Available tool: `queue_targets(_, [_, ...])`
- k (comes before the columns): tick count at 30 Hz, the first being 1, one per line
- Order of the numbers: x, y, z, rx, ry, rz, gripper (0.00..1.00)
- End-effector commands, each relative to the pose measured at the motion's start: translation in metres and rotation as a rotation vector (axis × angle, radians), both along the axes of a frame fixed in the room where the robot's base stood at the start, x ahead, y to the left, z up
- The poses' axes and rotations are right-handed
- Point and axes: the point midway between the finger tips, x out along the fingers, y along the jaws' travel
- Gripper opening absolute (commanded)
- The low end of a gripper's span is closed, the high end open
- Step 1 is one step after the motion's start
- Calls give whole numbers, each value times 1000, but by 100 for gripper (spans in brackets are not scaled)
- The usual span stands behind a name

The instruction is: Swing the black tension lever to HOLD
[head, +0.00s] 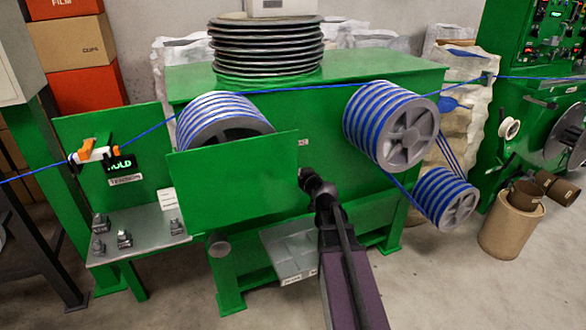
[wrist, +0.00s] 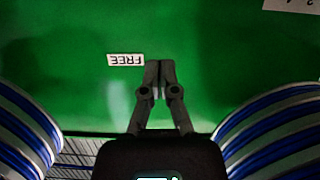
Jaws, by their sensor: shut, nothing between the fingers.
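My gripper (head: 306,174) is shut and empty, in front of the green machine beside the right edge of a green front panel (head: 235,178). In the wrist view its two fingertips (wrist: 160,65) meet just right of an upside-down white FREE label (wrist: 126,60) on a green face. I cannot make out the black tension lever in either view. At the left in the head view, a small lit display (head: 122,164) shows green letters that appear to read HOLD, partly covered, above a TENSION label (head: 125,180).
Blue cable winds on the upper right reel (head: 410,138), the lower right reel (head: 459,208) and the left reel (head: 226,119). A cable runs across the scene past an orange and white part (head: 95,154). A grey bench plate (head: 140,240) stands at the left.

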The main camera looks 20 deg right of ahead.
Motion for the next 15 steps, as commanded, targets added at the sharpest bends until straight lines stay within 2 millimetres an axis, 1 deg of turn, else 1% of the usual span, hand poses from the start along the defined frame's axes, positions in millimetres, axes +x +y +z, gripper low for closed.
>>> queue_targets(1, [-8, 0, 3, 1, 0, -1, 0])
queue_targets(6, [-19, 0, 5, 0, 0, -1, 0])
queue_targets(15, [-21, 0, 5, -1, 0, 1, 0])
